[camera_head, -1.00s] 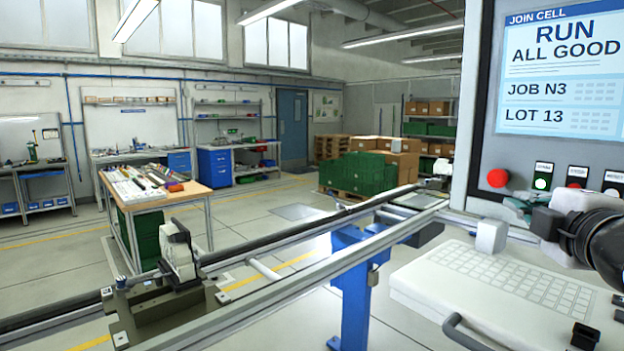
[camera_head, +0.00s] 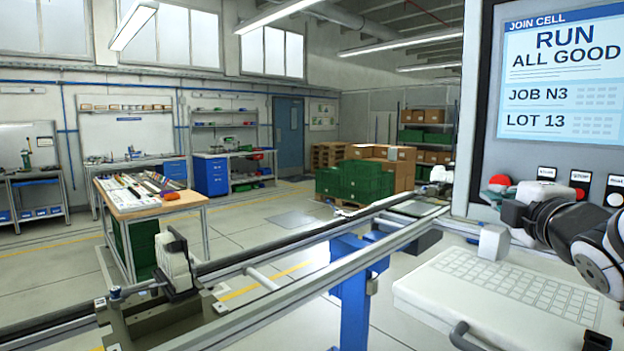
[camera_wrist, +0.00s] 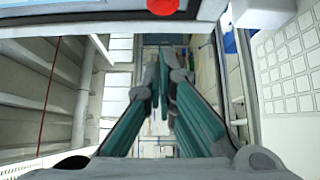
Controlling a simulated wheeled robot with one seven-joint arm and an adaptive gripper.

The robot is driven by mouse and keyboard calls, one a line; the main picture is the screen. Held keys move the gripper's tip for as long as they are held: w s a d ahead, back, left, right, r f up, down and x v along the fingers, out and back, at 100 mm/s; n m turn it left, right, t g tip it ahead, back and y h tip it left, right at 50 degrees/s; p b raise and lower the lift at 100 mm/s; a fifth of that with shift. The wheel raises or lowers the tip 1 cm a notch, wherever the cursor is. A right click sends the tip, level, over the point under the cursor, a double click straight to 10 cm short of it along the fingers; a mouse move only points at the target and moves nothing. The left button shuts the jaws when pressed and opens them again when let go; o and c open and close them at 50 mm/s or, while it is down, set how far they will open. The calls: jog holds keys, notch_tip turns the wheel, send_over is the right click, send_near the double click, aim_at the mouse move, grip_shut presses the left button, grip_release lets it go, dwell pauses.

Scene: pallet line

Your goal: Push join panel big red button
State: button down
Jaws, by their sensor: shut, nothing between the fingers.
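The big red round button (camera_head: 499,183) is at the lower left of the panel (camera_head: 472,150), under the screen. It also shows at the top edge of the wrist view (camera_wrist: 163,6), partly cut off. My gripper (camera_head: 490,198) is in front of the panel, with its teal fingertips overlapping the lower edge of the button. In the wrist view its two teal fingers (camera_wrist: 164,62) point away from the camera, shut and empty. I cannot tell whether the fingertips touch the button.
The screen (camera_head: 560,80) reads RUN, ALL GOOD. A smaller red button (camera_head: 579,194) and a white one (camera_head: 615,200) sit right of the big one. A white keyboard (camera_head: 500,285) lies below my arm. A conveyor rail (camera_head: 300,265) runs to the left.

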jog(key=w+d+p, duration=0.1)
jog(key=w+d, duration=0.3)
jog(key=w, duration=0.1)
jog(key=shift+w, duration=0.35)
